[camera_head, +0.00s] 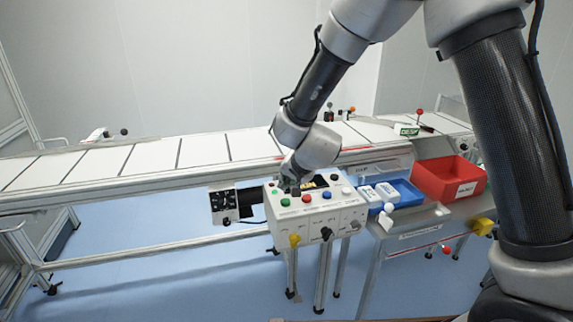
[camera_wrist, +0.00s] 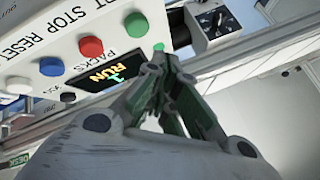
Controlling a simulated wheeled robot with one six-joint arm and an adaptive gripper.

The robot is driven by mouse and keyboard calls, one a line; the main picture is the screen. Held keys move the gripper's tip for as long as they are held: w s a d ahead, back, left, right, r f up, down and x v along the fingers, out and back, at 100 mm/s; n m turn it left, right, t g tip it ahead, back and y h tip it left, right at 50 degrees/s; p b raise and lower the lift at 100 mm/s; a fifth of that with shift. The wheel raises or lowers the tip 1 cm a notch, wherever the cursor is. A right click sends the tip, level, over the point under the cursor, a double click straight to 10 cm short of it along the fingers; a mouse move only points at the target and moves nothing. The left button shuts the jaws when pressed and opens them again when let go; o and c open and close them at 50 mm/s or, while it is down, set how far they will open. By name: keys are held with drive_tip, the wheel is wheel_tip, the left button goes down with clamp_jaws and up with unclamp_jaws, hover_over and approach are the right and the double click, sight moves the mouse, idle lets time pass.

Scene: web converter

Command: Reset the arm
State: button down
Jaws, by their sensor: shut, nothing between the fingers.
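My gripper (camera_wrist: 160,62) is shut and empty. In the wrist view its fingertips are close to a small green light (camera_wrist: 159,47) on the white control panel (camera_wrist: 40,20); I cannot tell whether they touch it. The panel has a green button (camera_wrist: 136,24), a red button (camera_wrist: 91,47), a blue button (camera_wrist: 51,66) and a small display (camera_wrist: 100,82) reading "PACKS 1 RUN". In the head view the control box (camera_head: 318,222) stands on legs before the conveyor, and my arm reaches down to its top, hiding part of it.
The white-slatted conveyor (camera_head: 150,158) runs behind the control box. A red bin (camera_head: 448,181) and a blue tray (camera_head: 406,191) with white items stand on a side table to the right. A black dial unit (camera_head: 224,202) sits left of the box. The blue floor in front is clear.

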drive_tip(key=s+d+n+g, duration=0.5)
drive_tip(key=s+g, duration=0.1)
drive_tip(key=s, duration=0.6)
drive_tip(key=s+d+r+t+h, duration=0.1)
drive_tip(key=s+d+r, duration=0.5)
drive_tip(key=d, duration=0.4)
drive_tip(key=s+d+r+t+h, duration=0.1)
drive_tip(key=s+d+r, duration=0.4)
drive_tip(key=d, duration=0.6)
drive_tip(key=s+d+r+m+t+h, duration=0.1)
drive_tip(key=s+d+r, duration=0.5)
drive_tip(key=d, duration=0.5)
wheel_tip(320, 180, up, 3)
drive_tip(key=shift+s+f+h, duration=0.1)
drive_tip(key=shift+s+h, duration=0.25)
drive_tip(key=shift+h, duration=0.05)
